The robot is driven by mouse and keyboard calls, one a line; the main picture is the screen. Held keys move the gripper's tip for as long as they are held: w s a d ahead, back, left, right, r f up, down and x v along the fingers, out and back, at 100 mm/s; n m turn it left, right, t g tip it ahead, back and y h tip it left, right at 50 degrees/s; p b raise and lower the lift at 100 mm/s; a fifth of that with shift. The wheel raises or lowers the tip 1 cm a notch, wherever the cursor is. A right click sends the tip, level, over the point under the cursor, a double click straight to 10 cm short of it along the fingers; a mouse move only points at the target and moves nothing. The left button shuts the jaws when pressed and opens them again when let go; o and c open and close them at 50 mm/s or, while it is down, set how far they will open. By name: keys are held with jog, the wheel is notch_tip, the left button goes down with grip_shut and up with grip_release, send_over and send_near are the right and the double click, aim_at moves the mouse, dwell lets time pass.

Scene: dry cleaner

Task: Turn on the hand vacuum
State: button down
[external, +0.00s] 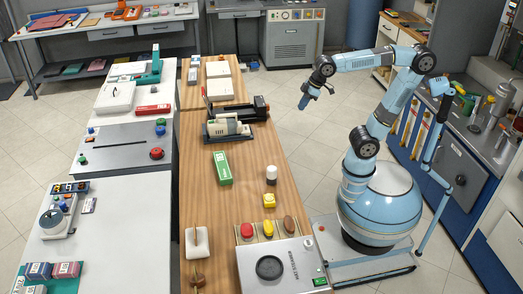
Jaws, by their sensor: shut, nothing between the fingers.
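A cream and dark device that looks like the hand vacuum (224,127) lies on the wooden counter (240,207), toward its far part. Its switch is too small to make out. My gripper (304,103) hangs in the air to the right of the counter and points down. It is shut and empty, clearly apart from the device.
A black device (246,110) lies just behind the vacuum. A steel appliance (283,270) fills the counter's near end. Tiled floor (315,155) is free on the right.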

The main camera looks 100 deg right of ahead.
jog(key=w+d+r+g, duration=0.1)
jog(key=w+d, duration=0.7)
jog(key=w, duration=0.4)
jog(key=w+d, duration=0.8)
jog(key=w, duration=0.5)
jog(key=w+d+f, duration=0.4)
jog(key=d+f, duration=0.1)
jog(key=d, duration=0.3)
jog(key=w+d+f+g, duration=0.1)
jog(key=w+d+f, duration=0.3)
jog(key=d, duration=0.5)
jog(key=w+d+f, duration=0.5)
jog(key=d+f, duration=0.1)
jog(key=d, duration=0.2)
jog(key=shift+d, duration=0.4)
jog(key=shift+w+f, duration=0.15)
jog(key=shift+f, duration=0.05)
send_over(214, 122)
jog(key=f, duration=1.2)
jog(key=shift+w+d, duration=0.1)
jog(key=shift+d, duration=0.25)
jog(key=shift+f, duration=0.75)
